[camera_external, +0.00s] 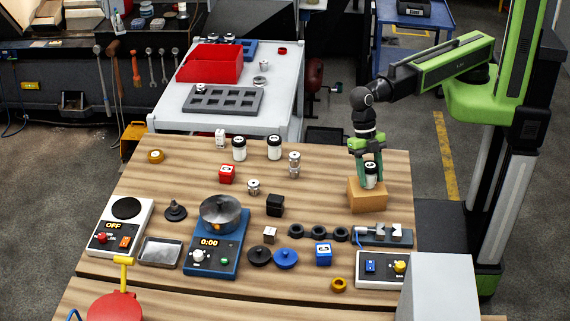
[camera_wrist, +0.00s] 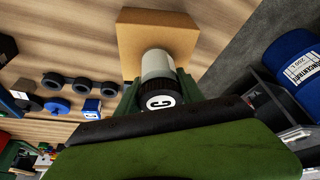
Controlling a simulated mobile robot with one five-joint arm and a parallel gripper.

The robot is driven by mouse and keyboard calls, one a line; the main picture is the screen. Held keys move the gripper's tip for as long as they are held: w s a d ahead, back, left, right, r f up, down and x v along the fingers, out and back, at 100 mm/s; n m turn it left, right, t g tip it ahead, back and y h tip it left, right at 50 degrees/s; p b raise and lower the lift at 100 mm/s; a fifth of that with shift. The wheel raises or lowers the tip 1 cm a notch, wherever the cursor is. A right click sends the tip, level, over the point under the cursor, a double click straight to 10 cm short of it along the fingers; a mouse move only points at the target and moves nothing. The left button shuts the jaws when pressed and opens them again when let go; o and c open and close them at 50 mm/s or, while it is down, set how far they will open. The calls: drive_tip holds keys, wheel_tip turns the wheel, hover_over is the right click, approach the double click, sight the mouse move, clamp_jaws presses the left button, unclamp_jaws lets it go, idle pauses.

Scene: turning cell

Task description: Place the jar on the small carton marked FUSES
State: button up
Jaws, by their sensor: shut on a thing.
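The jar (camera_external: 371,180) is white with a black lid; in the wrist view it (camera_wrist: 157,66) shows a letter on the lid. My gripper (camera_external: 368,170) is shut on the jar and holds it upright at the top of a small brown carton (camera_external: 366,201). The carton also shows in the wrist view (camera_wrist: 184,34), right behind the jar. I cannot tell whether the jar's base touches the carton's top. No FUSES marking is readable on the carton faces in view.
Two similar jars (camera_external: 239,149) (camera_external: 274,147) stand at the back of the wooden table. Bare wood lies left of the carton.

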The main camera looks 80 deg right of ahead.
drive_tip(key=shift+r, duration=0.1)
drive_tip(key=o, duration=1.5)
drive_tip(key=shift+c, duration=0.2)
drive_tip(key=shift+r+p, duration=0.25)
drive_tip(key=shift+p, duration=0.2)
drive_tip(key=p+v, duration=1)
drive_tip(key=v, duration=0.1)
drive_tip(key=shift+d+r+p, duration=0.2)
drive_tip(key=shift+p, duration=0.1)
drive_tip(key=shift+w, duration=0.1)
